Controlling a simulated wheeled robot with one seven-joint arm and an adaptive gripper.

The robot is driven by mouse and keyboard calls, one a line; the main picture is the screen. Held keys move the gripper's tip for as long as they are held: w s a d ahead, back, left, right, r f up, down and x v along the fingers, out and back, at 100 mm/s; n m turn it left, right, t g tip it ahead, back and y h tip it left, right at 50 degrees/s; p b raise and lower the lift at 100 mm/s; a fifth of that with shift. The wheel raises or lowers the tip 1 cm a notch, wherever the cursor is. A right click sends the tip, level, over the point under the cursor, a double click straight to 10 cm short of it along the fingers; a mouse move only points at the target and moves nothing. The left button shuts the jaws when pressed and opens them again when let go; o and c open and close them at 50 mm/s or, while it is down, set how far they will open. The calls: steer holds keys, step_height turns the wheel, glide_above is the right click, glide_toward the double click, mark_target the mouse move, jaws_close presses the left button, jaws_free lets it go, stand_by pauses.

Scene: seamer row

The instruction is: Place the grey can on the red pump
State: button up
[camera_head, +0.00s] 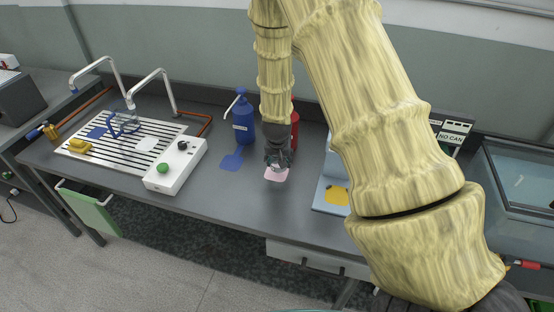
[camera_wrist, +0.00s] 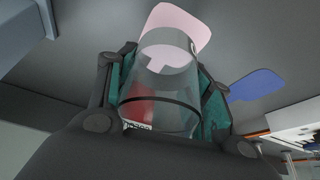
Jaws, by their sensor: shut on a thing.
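My gripper (camera_wrist: 160,95) is shut on a see-through grey can (camera_wrist: 165,75), one finger on each side of it. In the head view my gripper (camera_head: 278,158) hangs over the pink patch in front of the red pump (camera_head: 295,130). The red pump stands on the bench, mostly hidden behind my arm. Red shows through the can in the wrist view, low and left. The pink patch (camera_wrist: 178,22) lies beyond the can in that view. I cannot tell whether the can touches the patch.
A blue pump (camera_head: 243,120) stands left of the red one, with a blue patch (camera_head: 231,160) before it. A white control box (camera_head: 176,165) and slatted drain board (camera_head: 100,150) are further left. A pale blue unit (camera_head: 325,195) with a yellow patch stands right.

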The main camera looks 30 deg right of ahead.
steer(key=shift+w+d+f, duration=0.1)
steer(key=shift+w+d, duration=0.1)
steer(key=shift+w, duration=0.7)
steer(key=shift+f+p, duration=0.85)
steer(key=shift+f, duration=0.85)
steer(key=shift+f, duration=0.2)
steer(key=o, duration=0.8)
steer(key=shift+r, duration=0.2)
steer(key=shift+s+a+r+b, duration=0.15)
steer(key=shift+a+r+b, duration=0.05)
steer(key=shift+r+b, duration=0.3)
steer(key=shift+b+v, duration=0.5)
steer(key=shift+v, duration=0.4)
steer(key=s+a+b, duration=0.1)
steer(key=s+a, duration=0.1)
steer(key=s, duration=0.1)
steer(key=s+a+b, duration=0.1)
steer(key=s+a, duration=0.2)
steer(key=s+a+b, duration=0.1)
steer(key=s+a, duration=0.1)
steer(key=s, duration=0.1)
steer(key=shift+s+a, duration=0.25)
